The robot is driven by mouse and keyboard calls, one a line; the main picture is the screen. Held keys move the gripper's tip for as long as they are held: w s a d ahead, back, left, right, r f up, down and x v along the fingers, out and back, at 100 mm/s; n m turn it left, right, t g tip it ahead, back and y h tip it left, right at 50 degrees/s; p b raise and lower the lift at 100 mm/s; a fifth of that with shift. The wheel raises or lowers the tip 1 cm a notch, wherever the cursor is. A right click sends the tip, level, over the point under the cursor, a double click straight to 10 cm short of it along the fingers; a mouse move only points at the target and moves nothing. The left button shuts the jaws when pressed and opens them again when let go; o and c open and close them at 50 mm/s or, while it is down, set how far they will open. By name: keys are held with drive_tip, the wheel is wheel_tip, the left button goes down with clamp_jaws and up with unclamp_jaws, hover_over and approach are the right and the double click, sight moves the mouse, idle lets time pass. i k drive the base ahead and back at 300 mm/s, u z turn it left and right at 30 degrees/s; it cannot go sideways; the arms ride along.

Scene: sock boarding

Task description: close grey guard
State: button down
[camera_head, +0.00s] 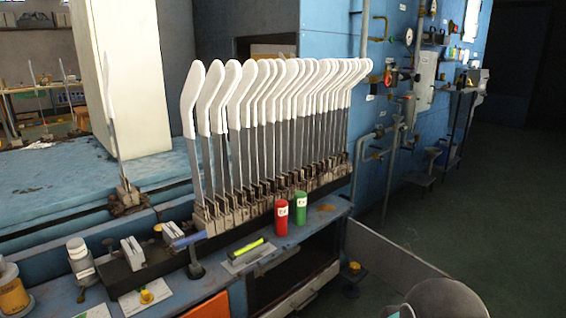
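A flat light grey panel (385,262), which looks like the grey guard, stands out from the right end of the blue machine front. It angles toward the lower right, away from the dark opening (290,268) under the bench. It looks swung open, though its hinge is not clear. A rounded grey part of my arm (445,299) shows at the bottom edge, to the lower right of the panel. My gripper is not in view.
A row of white-topped sock boards (270,120) stands above the bench. A red can (281,217) and green can (300,208) stand at the bench edge. Pipes and valves (395,130) line the blue wall. Dark floor (480,220) at right is clear.

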sight(401, 270)
drive_tip(key=z, duration=1.7)
drive_tip(key=i, duration=3.55)
drive_tip(key=u, duration=4.15)
drive_tip(key=i, duration=0.5)
